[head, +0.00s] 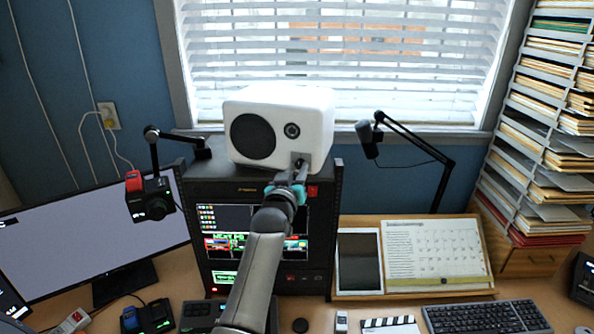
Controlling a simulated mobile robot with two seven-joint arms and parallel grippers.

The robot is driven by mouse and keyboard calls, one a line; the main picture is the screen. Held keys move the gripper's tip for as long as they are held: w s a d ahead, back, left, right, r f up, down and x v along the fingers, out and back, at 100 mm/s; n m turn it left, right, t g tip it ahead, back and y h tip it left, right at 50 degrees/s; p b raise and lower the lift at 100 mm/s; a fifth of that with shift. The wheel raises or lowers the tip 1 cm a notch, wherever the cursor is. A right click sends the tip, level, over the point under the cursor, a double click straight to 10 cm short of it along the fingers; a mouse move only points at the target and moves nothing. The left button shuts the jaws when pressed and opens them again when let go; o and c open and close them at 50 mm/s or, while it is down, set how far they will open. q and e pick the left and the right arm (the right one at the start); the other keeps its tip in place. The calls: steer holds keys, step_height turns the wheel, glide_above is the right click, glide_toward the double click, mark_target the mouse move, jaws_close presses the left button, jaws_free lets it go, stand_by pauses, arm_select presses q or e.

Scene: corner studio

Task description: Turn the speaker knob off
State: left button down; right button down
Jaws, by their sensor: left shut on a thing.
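The white speaker (315,112) stands on top of a black rack unit below the window. Its front has a large dark round cone and a smaller round driver. My left gripper (299,165) reaches up from the bottom of the head view to the lower right of the speaker's front. Its fingers are shut on the speaker knob there, which they mostly hide. The knob's turned position cannot be seen. My right gripper is not in view.
The black rack unit (257,190) with a lit screen carries the speaker. A camera (150,200) on an arm hangs to the left, and a microphone (367,139) on a boom stands to the right. A calendar (436,250), keyboard (485,317) and monitor (90,240) crowd the desk.

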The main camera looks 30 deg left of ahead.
arm_select(q)
steer(key=c, duration=0.7)
jaws_free()
steer(key=shift+o, duration=0.2)
steer(key=shift+s, duration=0.1)
steer(key=b+v, duration=0.2)
steer(key=v, duration=1.3)
